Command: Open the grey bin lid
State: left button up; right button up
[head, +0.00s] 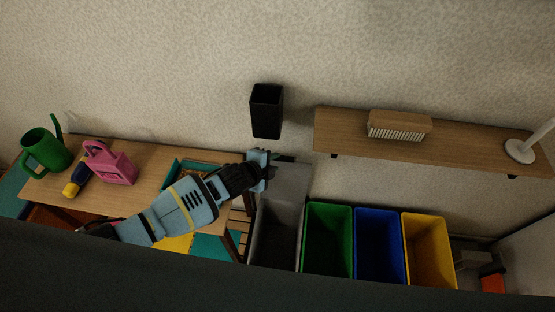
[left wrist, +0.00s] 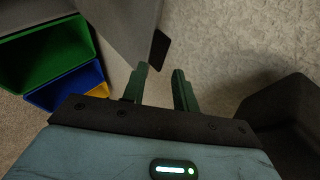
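The grey bin (head: 276,232) stands at the left end of a row of bins, and its inside shows from above. Its grey lid (head: 291,181) stands raised at the back of the bin. The lid shows as a grey panel with a dark tab at its edge in the left wrist view (left wrist: 112,22). My left gripper (head: 266,166) is beside the lid's upper left part. Its two fingers (left wrist: 161,82) are apart with only floor or wall visible between them. The left finger's tip is close to the dark tab; I cannot tell whether they touch. My right gripper is not in view.
Open green (head: 328,238), blue (head: 379,244) and yellow (head: 429,250) bins stand right of the grey one. A black container (head: 266,111) is on the wall behind the gripper. A shelf (head: 450,148) holds a brush (head: 399,125). A table (head: 147,180) with several items is left.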

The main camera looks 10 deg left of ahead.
pick_arm(q)
jog(key=v, duration=0.2)
jog(key=shift+s+a+r, duration=0.1)
jog(key=shift+s+r, duration=0.1)
jog(key=shift+r, duration=0.1)
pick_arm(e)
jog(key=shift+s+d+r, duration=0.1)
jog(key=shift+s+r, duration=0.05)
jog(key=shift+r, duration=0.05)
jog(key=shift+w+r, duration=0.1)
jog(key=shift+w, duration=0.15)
